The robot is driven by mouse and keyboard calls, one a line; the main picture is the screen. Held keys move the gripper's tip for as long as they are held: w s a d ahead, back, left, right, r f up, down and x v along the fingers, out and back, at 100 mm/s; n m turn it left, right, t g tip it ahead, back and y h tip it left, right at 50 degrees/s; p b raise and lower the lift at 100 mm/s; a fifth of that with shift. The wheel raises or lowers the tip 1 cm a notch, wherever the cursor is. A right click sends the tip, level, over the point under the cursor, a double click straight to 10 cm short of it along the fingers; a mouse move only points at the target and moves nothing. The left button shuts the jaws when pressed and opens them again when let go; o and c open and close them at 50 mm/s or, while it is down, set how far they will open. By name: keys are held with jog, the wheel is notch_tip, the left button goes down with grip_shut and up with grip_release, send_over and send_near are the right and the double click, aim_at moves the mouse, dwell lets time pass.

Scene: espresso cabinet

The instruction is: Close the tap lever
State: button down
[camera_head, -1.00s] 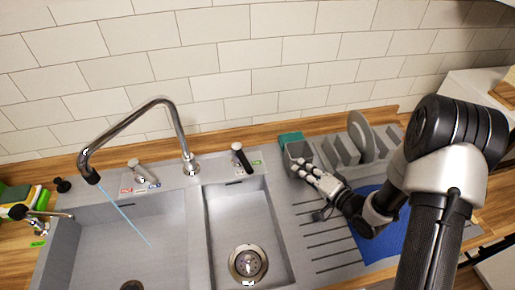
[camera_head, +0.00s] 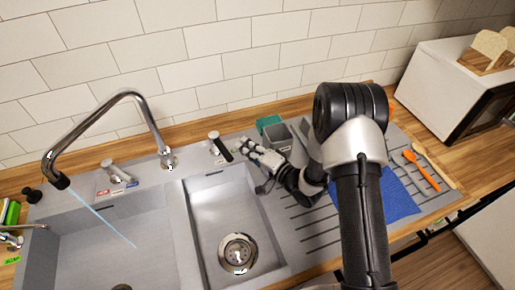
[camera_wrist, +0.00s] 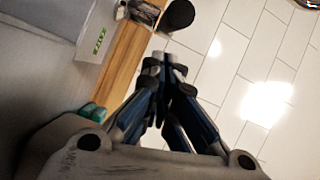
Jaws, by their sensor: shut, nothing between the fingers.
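The chrome tap (camera_head: 135,100) arches over the left sink basin, and a thin blue stream (camera_head: 105,222) runs from its spout. A lever with a black handle (camera_head: 222,150) and pale round base stands on the sink ledge behind the right basin. A second, light-coloured lever (camera_head: 119,174) stands left of the tap's foot, beside coloured labels. My gripper (camera_head: 249,147) is shut and empty, just right of the black-handled lever with a small gap. In the wrist view the closed fingertips (camera_wrist: 166,62) point toward a black round end (camera_wrist: 180,14), probably that lever's handle.
A grey container (camera_head: 278,136) and a green item (camera_head: 268,122) stand behind my gripper. A blue mat (camera_head: 398,198) and an orange utensil (camera_head: 422,172) lie right of my arm. A white oven (camera_head: 440,85) stands far right. The tiled wall (camera_head: 250,50) closes the back.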

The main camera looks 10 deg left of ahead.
aim_at(221, 146)
jog(key=shift+s+a+f, duration=0.1)
jog(key=shift+s+a, duration=0.45)
jog(key=shift+a, duration=0.1)
jog(key=shift+s, duration=0.1)
jog(key=shift+s+a, duration=0.8)
jog(key=shift+s, duration=0.3)
